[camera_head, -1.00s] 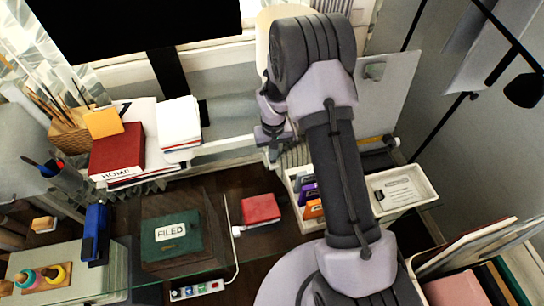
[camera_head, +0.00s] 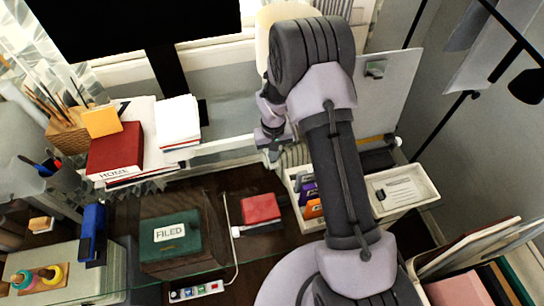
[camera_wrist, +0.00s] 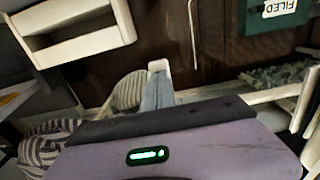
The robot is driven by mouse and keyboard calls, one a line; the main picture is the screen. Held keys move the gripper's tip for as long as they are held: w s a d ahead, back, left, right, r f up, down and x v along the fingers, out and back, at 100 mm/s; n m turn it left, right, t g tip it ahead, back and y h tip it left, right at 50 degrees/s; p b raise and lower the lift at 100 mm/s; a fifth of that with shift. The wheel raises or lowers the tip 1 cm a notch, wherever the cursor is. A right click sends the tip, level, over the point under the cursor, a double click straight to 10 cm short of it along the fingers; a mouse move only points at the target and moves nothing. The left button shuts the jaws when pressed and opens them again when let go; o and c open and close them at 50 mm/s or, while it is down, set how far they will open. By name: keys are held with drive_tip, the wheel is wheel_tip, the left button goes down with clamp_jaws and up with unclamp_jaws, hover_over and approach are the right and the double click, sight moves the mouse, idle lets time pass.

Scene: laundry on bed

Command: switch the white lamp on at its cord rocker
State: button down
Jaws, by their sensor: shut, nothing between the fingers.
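A cream-white rounded shape (camera_head: 272,18), possibly the white lamp's shade, shows at the top behind my arm, which hides most of it. I cannot make out the lamp's cord rocker for certain in either view. My gripper (camera_head: 273,156) points down beside the white desk edge, left of the box of files. In the wrist view my gripper (camera_wrist: 160,68) is shut and empty, with a pale tip over the dark floor. A striped cloth bundle lies just left of the fingers there.
A white box of coloured files (camera_head: 298,176) stands right of the gripper. A red box (camera_head: 261,208), a green box marked FILED (camera_head: 170,240), and a power strip (camera_head: 197,291) with a white cord are at the lower left. A dark stand rises at the right.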

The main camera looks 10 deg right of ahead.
drive_tip(key=shift+f, duration=0.3)
drive_tip(key=shift+r, duration=0.1)
drive_tip(key=shift+r+p, duration=1.95)
drive_tip(key=shift+r, duration=1.45)
drive_tip(key=s+a+r+m+t+b, duration=0.1)
drive_tip(key=s+r+m+t+b, duration=0.35)
drive_tip(key=r, duration=1.25)
drive_tip(key=s+a+r+y+b, duration=0.1)
drive_tip(key=s+r+b, duration=0.1)
drive_tip(key=s, duration=0.8)
drive_tip(key=s+a+r+t+y+b, duration=0.1)
drive_tip(key=s+a+r+b, duration=0.1)
drive_tip(key=s, duration=0.8)
drive_tip(key=shift+s+r+b, duration=0.35)
drive_tip(key=shift+r+b, duration=0.25)
drive_tip(key=shift+b, duration=0.25)
